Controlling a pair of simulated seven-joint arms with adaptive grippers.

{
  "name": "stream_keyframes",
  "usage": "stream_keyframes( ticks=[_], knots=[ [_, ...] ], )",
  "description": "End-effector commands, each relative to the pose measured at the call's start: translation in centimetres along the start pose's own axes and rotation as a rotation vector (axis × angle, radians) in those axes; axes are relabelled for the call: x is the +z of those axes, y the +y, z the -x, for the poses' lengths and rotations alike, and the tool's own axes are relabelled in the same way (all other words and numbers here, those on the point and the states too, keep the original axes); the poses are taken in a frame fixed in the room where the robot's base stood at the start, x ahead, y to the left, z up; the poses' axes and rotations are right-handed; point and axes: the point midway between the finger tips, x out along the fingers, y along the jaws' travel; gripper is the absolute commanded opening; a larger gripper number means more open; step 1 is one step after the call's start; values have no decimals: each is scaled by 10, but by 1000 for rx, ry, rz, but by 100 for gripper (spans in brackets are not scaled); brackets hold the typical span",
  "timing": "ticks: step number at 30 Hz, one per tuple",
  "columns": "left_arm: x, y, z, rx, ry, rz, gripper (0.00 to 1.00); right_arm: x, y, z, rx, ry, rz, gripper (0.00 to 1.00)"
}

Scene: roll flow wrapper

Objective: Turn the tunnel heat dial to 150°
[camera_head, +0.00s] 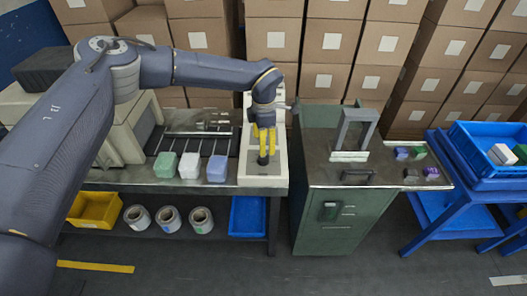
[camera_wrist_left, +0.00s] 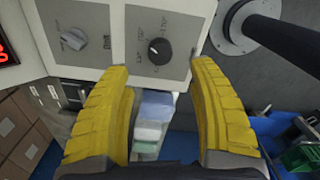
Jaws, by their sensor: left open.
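The tunnel heat dial (camera_wrist_left: 160,51) is a round black knob on a pale grey panel in the left wrist view. Its small white mark is on the left part of the knob; the degree labels around it are mostly too small to read, though one at the right looks like 170°. My left gripper (camera_wrist_left: 165,75) has two yellow fingers spread wide, open and empty. The dial shows beyond the gap between the fingertips, apart from both. In the head view the left gripper (camera_head: 263,142) points down over the pale control box (camera_head: 262,182). My right gripper is not in view.
A second, grey knob (camera_wrist_left: 74,39) and a red display (camera_wrist_left: 7,50) sit left of the dial. A thick black post (camera_wrist_left: 290,40) stands close to the right finger. Green (camera_head: 164,166), white (camera_head: 190,166) and blue (camera_head: 217,168) blocks lie left of the control box.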

Motion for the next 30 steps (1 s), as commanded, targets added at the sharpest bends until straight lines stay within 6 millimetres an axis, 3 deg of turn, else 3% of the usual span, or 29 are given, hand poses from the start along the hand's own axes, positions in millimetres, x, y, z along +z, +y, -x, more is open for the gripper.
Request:
stream_keyframes(
  ticks=[6, 12, 26, 30],
  knots=[
    [0, 0, 27, 1, 0, -1, 59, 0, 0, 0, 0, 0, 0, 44],
    [0, 0, 38, 0, 0, -2, 59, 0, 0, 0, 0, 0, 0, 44],
    [0, 0, 40, 0, 0, -1, 59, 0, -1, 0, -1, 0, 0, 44],
    [7, -9, 34, -21, -21, -12, 59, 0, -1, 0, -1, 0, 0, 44]
  ],
)
